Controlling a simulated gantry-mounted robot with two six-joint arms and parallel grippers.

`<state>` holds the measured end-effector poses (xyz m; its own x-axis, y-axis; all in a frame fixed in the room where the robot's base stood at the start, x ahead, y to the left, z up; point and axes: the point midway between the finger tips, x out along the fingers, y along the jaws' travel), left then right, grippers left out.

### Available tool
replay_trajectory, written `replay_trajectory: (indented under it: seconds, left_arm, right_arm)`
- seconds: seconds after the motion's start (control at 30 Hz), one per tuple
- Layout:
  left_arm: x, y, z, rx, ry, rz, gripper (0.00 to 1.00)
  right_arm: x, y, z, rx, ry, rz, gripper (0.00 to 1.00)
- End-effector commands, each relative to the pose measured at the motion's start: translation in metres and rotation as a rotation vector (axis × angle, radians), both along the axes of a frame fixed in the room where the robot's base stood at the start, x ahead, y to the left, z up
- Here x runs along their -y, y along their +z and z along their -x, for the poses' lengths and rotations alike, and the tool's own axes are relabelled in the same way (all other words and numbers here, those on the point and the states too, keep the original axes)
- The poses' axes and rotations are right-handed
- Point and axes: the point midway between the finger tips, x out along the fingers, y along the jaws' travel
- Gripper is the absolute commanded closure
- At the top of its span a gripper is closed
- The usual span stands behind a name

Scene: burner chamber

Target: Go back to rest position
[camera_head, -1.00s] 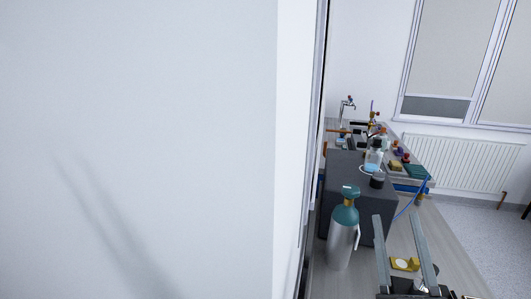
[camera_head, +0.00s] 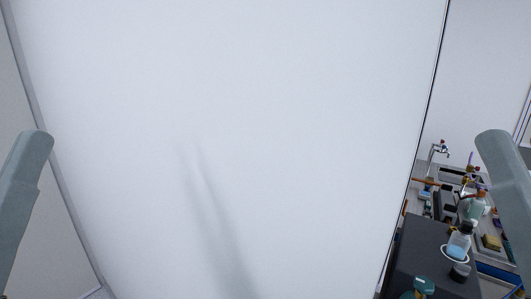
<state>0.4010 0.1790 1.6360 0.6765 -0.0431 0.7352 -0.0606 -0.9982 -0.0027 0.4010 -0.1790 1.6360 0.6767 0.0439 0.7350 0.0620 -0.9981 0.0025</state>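One grey part of my own arms shows at the left edge and another at the right edge of the head view. Both are large and close to the camera, with their rounded ends up. I see no fingertips of either gripper, so I cannot tell whether they are open or shut. A large white panel (camera_head: 240,110) fills most of the view in front of me.
Right of the panel is a bench with a dark grey box (camera_head: 432,245), a teal-topped cylinder (camera_head: 424,285) cut by the lower edge, a bottle with blue liquid (camera_head: 458,240) and a tap (camera_head: 437,149). My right arm hides part of the bench.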

Motion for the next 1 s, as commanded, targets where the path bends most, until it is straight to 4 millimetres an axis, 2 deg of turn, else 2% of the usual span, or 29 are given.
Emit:
replay_trajectory:
  seconds: [0.03,0.1,0.2,0.3,0.4,0.5,1.0]
  left_arm:
    - [0.0,0.052,0.0,0.0,0.0,0.0,0.5]
    - [0.0,0.086,0.0,0.0,0.0,0.0,0.5]
    - [0.0,0.133,0.0,0.0,0.0,0.0,0.5]
    - [0.0,0.169,0.0,0.0,0.0,0.0,0.5]
    - [0.0,0.189,0.0,0.0,0.0,0.0,0.5]
    - [0.0,0.196,0.0,0.0,0.0,0.0,0.5]
    - [0.0,0.193,0.0,-0.001,0.0,0.0,0.5]
  right_arm:
    - [0.0,0.052,0.0,0.0,0.0,0.0,0.5]
    - [0.0,0.086,0.0,0.0,-0.001,0.001,0.5]
    - [0.0,0.132,0.0,0.0,-0.001,0.0,0.5]
    - [0.0,0.168,0.0,0.0,-0.001,0.0,0.5]
    - [0.0,0.189,0.0,-0.001,-0.001,0.0,0.5]
    - [0.0,0.196,0.0,-0.001,-0.001,0.0,0.5]
    - [0.0,0.193,0.0,0.0,-0.001,0.0,0.5]
